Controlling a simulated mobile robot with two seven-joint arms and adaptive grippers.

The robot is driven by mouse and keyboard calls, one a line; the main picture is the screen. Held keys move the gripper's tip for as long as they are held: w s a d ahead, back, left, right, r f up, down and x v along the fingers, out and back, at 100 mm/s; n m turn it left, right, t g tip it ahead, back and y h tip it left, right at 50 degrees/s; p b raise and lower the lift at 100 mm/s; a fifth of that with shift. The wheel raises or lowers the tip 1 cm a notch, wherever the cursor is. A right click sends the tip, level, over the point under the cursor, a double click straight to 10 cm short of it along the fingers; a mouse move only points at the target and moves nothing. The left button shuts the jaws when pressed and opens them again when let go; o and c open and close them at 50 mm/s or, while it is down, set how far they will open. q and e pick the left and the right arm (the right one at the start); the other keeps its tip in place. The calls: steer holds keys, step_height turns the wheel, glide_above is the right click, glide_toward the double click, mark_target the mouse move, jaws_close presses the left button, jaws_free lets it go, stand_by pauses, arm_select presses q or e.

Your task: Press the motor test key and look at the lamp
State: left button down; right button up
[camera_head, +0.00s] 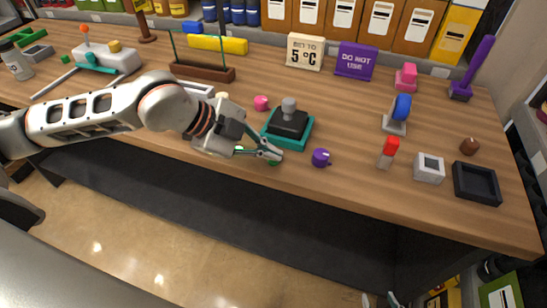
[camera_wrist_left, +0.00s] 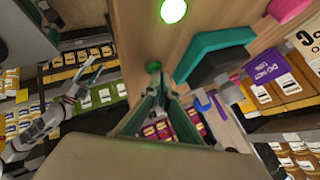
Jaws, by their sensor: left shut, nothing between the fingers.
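My left gripper (camera_head: 272,153) is shut and empty, its tips pointing down at the front of the bench. A small green button (camera_head: 273,163), apparently the motor test key, is right at its fingertips. It also shows in the left wrist view (camera_wrist_left: 153,66), just at the finger ends; I cannot tell whether it is pressed. In that view a round lamp (camera_wrist_left: 173,11) glows bright white with a green rim. I cannot make out the lamp in the head view. My right gripper (camera_head: 382,300) shows only slightly at the bottom edge; its opening is unclear.
A black block with a grey knob on a teal base (camera_head: 295,140) stands right beside the left gripper. A purple mug-like piece (camera_head: 320,158), a red-topped piece (camera_head: 389,150), a white box (camera_head: 428,168) and a black tray (camera_head: 477,184) stand further right. A pink piece (camera_head: 261,102) lies behind.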

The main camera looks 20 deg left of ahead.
mark_target(270, 161)
arm_select(q)
steer(key=shift+r+p, duration=0.35)
steer(key=shift+r, duration=0.35)
arm_select(e)
steer(key=shift+w+r, duration=0.25)
steer(key=shift+r, duration=0.4)
arm_select(q)
steer(key=shift+r+p, duration=0.35)
steer(key=shift+r, duration=0.3)
steer(key=shift+r+p, duration=0.95)
steer(key=shift+r, duration=0.95)
arm_select(e)
steer(key=r, duration=0.3)
steer(key=shift+w+r, duration=0.1)
steer(key=shift+w, duration=0.25)
